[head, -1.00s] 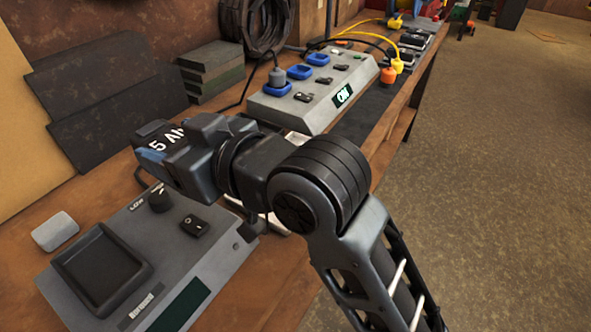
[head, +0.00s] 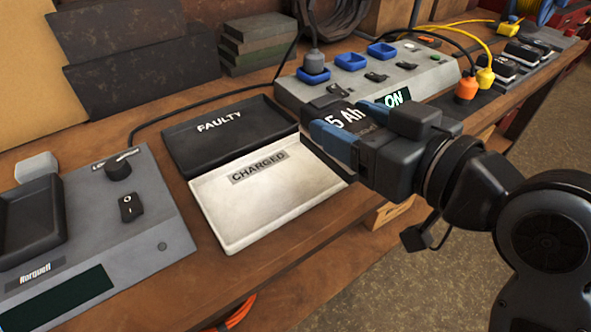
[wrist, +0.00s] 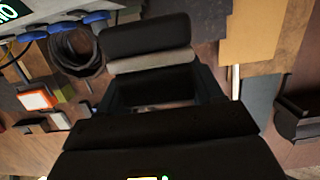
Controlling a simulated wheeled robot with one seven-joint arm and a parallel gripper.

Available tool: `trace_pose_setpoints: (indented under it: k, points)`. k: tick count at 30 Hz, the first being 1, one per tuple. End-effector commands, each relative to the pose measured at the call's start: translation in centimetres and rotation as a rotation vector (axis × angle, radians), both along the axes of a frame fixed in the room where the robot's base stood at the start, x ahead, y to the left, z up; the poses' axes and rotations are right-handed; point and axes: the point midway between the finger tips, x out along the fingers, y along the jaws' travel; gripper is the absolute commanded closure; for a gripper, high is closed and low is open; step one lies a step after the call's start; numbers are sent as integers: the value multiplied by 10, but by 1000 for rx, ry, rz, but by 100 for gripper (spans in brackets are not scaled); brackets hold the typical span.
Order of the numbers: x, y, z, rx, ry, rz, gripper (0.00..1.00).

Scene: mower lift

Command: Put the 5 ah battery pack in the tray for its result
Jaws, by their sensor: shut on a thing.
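The battery pack (head: 345,117), dark with a white "5 Ah" label, is held up in my gripper (head: 372,130) in the head view. My gripper is shut on it, to the right of the trays and in front of the power strip. A white tray marked CHARGED (head: 235,215) lies on the bench, empty. A black tray marked FAULTY (head: 190,153) lies behind it, also empty. The charger or tester unit (head: 150,240) stands at left with a knob, a switch and a dark display. Dark shapes fill the middle of the wrist view, hard to tell apart.
A grey power strip (head: 430,75) with blue sockets and a lit ON display stands behind my gripper. Black and yellow cables cross the bench at back right. Dark blocks (head: 258,35) are stacked at the back. The bench's front edge runs below the white tray.

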Motion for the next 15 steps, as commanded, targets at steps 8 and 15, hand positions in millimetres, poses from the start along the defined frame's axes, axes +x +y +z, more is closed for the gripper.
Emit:
trace_pose_setpoints:
  k: [8, 15]
  points:
    - [21, 54, -34, -1, 1, 4, 91]
    - [36, 85, -54, 1, -1, 0, 91]
